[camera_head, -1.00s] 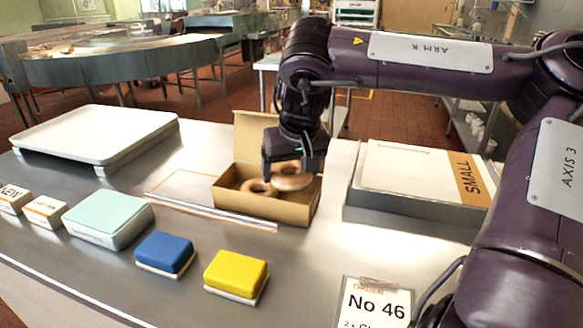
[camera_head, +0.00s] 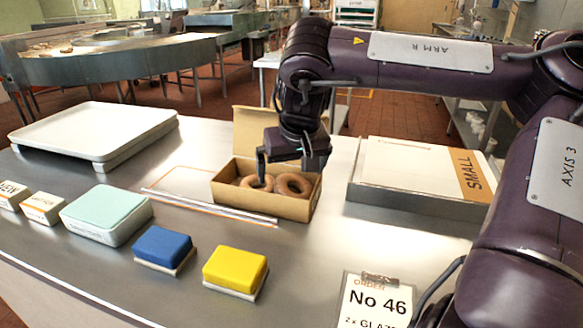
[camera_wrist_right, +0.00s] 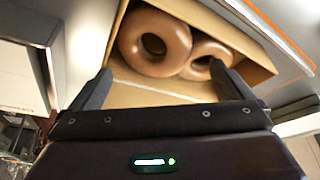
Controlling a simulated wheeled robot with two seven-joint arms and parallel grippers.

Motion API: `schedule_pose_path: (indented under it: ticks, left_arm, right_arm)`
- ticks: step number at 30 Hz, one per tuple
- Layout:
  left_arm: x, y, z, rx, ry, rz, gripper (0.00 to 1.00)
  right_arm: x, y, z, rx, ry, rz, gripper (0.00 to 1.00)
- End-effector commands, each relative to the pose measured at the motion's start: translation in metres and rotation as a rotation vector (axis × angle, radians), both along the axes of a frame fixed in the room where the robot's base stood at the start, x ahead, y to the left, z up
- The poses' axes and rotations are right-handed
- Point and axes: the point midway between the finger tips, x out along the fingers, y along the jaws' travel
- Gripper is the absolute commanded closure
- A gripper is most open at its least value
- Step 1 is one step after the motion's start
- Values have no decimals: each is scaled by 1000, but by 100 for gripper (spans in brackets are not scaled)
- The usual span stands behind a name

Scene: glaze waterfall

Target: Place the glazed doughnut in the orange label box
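Two brown ring doughnuts lie in an open brown cardboard box on the metal counter. The right-hand doughnut (camera_head: 293,185) and the left-hand doughnut (camera_head: 250,184) sit side by side. Both also show in the right wrist view, the nearer doughnut (camera_wrist_right: 155,43) partly covering the other doughnut (camera_wrist_right: 208,58). The box (camera_head: 262,205) has its lid raised at the back; no orange label shows on its visible sides. My right gripper (camera_head: 290,168) is over the box, its fingers apart with nothing between them. My left gripper is not in view.
A stack of flat cartons (camera_head: 415,180) with an orange "SMALL" label lies to the right. A white tray (camera_head: 95,132) stands at the back left. Blue (camera_head: 163,246) and yellow (camera_head: 235,268) blocks and an order card (camera_head: 374,300) are in front.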

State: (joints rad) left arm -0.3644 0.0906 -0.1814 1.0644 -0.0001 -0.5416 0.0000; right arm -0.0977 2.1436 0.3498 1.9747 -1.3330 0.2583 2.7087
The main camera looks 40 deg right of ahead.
Motion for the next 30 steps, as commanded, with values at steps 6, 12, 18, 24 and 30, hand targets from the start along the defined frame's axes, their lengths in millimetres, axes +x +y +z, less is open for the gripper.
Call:
schedule_pose_path:
  ticks: [6, 12, 18, 24, 30]
  left_arm:
    - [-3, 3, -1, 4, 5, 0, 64]
    - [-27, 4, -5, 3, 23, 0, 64]
    - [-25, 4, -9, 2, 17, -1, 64]
    - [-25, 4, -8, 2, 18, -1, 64]
    - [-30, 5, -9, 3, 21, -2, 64]
  right_arm:
    - [0, 0, 1, 0, 0, 0, 0]
    - [0, 0, 14, 0, 0, 0, 0]
    - [-13, 7, 52, -3, -7, 1, 0]
    - [-28, 16, 93, -5, -4, -1, 0]
    - [-38, 21, 117, -3, -2, 0, 0]
